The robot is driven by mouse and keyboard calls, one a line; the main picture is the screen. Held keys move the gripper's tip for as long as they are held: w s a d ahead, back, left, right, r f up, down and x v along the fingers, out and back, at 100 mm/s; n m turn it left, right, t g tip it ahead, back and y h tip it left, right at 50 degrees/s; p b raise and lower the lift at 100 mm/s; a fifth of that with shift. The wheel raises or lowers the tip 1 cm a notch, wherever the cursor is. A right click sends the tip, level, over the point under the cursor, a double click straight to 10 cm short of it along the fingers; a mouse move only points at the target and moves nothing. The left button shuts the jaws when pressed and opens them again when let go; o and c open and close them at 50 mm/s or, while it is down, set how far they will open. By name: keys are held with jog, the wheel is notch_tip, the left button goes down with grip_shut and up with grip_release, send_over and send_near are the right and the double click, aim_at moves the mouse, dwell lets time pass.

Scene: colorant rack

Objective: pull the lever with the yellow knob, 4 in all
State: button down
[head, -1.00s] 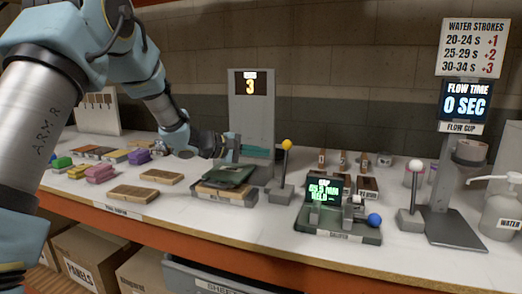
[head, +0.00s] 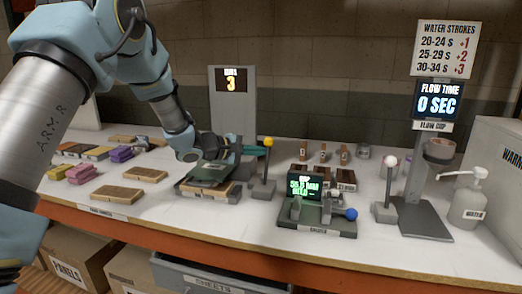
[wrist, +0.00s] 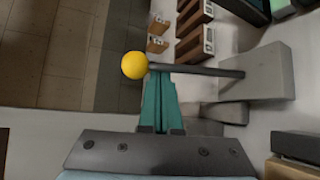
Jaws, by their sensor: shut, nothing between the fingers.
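The lever with the yellow knob (head: 268,142) stands nearly upright on its grey base (head: 263,190). My gripper (head: 254,150) is shut and empty. Its teal fingers reach in from the left, just beside the rod below the knob. In the wrist view the gripper's fingers (wrist: 158,100) point at the rod, with the yellow knob (wrist: 135,65) just left of their tips. The tips look close to the rod; I cannot tell whether they touch.
Right of the lever are a scale with a lit screen (head: 306,186), a blue knob (head: 351,214), a white-knobbed lever (head: 390,161) and a water pump bottle (head: 469,200). Panels lie at left.

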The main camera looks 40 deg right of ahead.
jog(key=shift+a+f+b, duration=0.1)
jog(key=shift+f+b, duration=0.1)
jog(key=shift+b, duration=0.6)
jog(key=shift+b, duration=0.5)
